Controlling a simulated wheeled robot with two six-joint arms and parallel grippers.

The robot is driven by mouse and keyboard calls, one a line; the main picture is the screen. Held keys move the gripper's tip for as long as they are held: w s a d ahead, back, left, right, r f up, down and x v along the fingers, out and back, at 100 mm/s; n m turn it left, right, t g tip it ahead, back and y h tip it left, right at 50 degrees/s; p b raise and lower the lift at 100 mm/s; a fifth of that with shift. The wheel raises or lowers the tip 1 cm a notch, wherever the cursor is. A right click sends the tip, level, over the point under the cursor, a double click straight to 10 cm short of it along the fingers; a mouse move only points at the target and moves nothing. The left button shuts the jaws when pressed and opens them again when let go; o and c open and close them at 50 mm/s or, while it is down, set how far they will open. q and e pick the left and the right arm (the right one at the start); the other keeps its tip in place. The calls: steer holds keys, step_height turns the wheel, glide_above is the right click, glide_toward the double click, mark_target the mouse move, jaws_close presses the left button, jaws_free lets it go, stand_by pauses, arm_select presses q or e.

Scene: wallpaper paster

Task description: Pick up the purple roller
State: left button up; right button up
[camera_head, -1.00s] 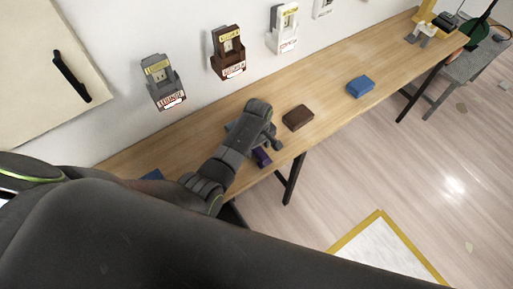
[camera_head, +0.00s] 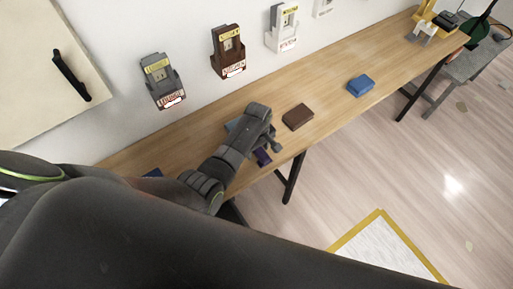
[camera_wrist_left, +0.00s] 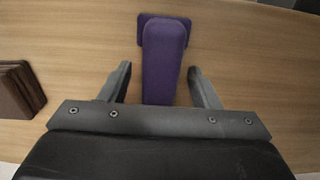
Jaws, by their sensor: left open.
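The purple roller (camera_wrist_left: 163,52) lies on the wooden table in the left wrist view, with its wide end away from the gripper and its long part running back between the fingers. In the head view a small purple part of it (camera_head: 262,157) shows beside my left gripper (camera_head: 274,138); the rest is hidden by the arm. In the left wrist view my left gripper (camera_wrist_left: 160,78) is open, with one finger on each side of the roller and a gap on both sides. My right gripper is not in view.
A brown block (camera_head: 298,117) and a blue block (camera_head: 360,86) lie on the long wooden table (camera_head: 335,103). Labelled holders, grey (camera_head: 162,82), brown (camera_head: 228,51) and white (camera_head: 283,27), hang on the wall behind. A yellow-edged white panel (camera_head: 385,250) is on the floor.

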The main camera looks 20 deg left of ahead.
arm_select(q)
steer(key=c, duration=1.2)
steer(key=shift+r, duration=0.1)
step_height(320, 180, up, 10)
steer(key=shift+r+b, duration=0.2)
steer(key=shift+b, duration=0.1)
